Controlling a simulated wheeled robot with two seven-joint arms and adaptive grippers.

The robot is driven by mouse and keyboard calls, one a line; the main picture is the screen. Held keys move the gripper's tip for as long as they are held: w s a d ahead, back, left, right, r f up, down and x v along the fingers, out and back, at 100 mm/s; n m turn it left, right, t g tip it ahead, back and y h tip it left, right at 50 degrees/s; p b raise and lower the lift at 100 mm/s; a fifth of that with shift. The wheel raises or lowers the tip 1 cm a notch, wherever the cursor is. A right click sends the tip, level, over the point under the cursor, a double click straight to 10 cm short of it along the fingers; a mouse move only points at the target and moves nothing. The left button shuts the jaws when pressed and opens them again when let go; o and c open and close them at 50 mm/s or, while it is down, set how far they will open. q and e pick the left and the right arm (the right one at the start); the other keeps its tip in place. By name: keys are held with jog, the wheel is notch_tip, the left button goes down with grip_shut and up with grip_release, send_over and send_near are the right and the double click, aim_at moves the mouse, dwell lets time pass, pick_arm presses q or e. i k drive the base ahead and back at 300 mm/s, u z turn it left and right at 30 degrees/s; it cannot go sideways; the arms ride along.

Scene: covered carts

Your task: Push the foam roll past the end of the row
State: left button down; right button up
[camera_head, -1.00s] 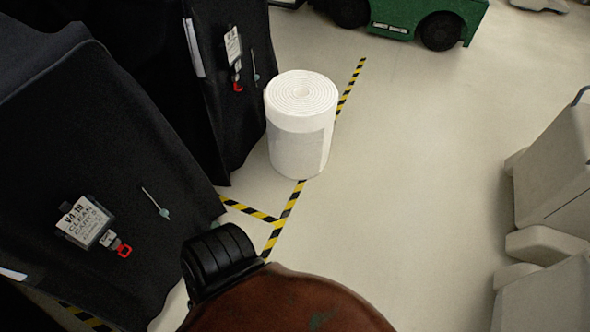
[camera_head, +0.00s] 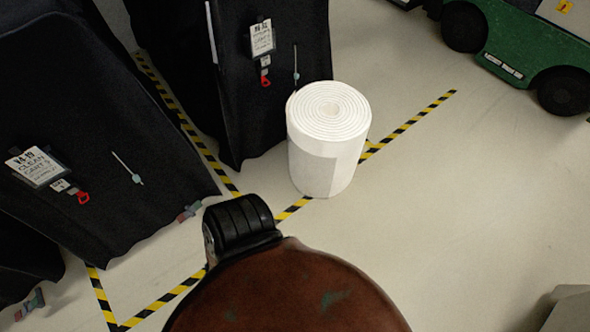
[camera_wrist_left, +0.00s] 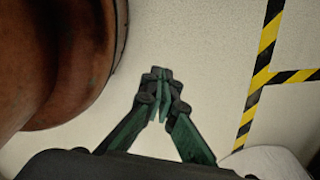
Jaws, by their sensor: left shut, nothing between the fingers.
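The foam roll (camera_head: 328,150) is a white, upright cylinder with a spiral top. In the head view it stands on the floor beside the near corner of a dark-covered cart (camera_head: 225,90), over the yellow-and-black floor tape. My left gripper (camera_wrist_left: 162,78) is shut and empty in the left wrist view, above bare floor, with the tape to its right. Neither gripper shows in the head view. A pale surface fills the lower right corner of the wrist view; I cannot tell whether it is the roll.
Another dark-covered cart (camera_head: 90,130) with a tag stands at the left. Striped tape (camera_head: 410,125) runs past the roll toward the upper right. A green vehicle (camera_head: 520,50) with black wheels is at the top right. The floor right of the roll is clear.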

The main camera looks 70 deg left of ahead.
aim_at(328, 123)
jog(key=u, duration=0.65)
jog(key=i, duration=1.1)
jog(key=u, duration=1.75)
jog(key=i, duration=0.5)
jog(key=u, duration=0.45)
